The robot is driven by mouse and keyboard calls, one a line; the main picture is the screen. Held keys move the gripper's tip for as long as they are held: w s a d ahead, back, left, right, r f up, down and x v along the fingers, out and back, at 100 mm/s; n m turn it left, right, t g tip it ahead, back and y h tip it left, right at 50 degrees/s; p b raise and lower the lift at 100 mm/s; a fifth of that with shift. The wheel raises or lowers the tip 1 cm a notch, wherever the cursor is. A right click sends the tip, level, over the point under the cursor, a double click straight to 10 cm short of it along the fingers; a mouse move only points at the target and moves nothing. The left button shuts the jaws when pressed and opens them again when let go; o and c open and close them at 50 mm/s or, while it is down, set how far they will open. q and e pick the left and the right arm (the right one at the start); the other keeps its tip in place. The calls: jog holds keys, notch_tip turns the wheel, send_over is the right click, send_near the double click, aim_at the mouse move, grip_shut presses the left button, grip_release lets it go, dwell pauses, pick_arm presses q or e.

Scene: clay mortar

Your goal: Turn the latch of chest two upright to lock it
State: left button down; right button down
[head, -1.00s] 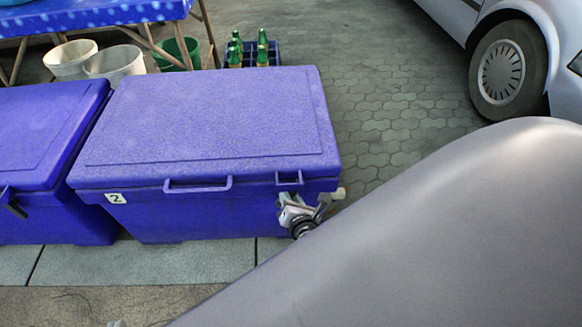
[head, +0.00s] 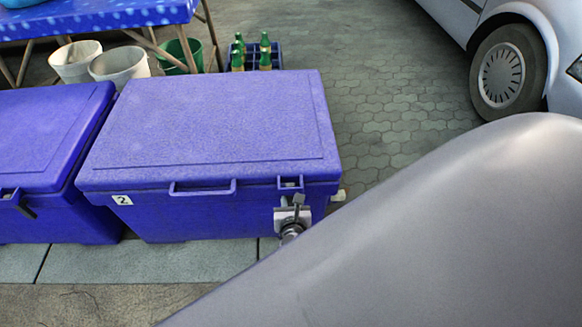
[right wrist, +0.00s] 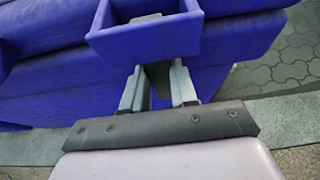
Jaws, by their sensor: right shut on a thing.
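Chest two (head: 205,130) is a blue lidded box with a "2" label (head: 122,199) on its front. A blue bracket (head: 290,183) sticks out from its lid edge at the front right; it also shows large in the right wrist view (right wrist: 150,40). My right gripper (head: 291,212) is at the chest's front just below this bracket. Its two fingers are shut on the dark grey latch (right wrist: 158,78), which stands about upright between them. The latch's upper end meets the bracket; the bracket hides part of it. My left gripper is not in view.
A second blue chest (head: 50,140) stands close on the left, with a dark tilted latch (head: 25,211). Behind are buckets (head: 120,66), a crate of green bottles (head: 252,57) and a blue-topped table (head: 100,15). A car (head: 510,65) stands back right. Paving right of chest two is clear.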

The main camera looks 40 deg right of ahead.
jog(key=shift+w+r, duration=0.1)
jog(key=c, duration=0.9)
grip_release()
jog(key=shift+s, duration=0.2)
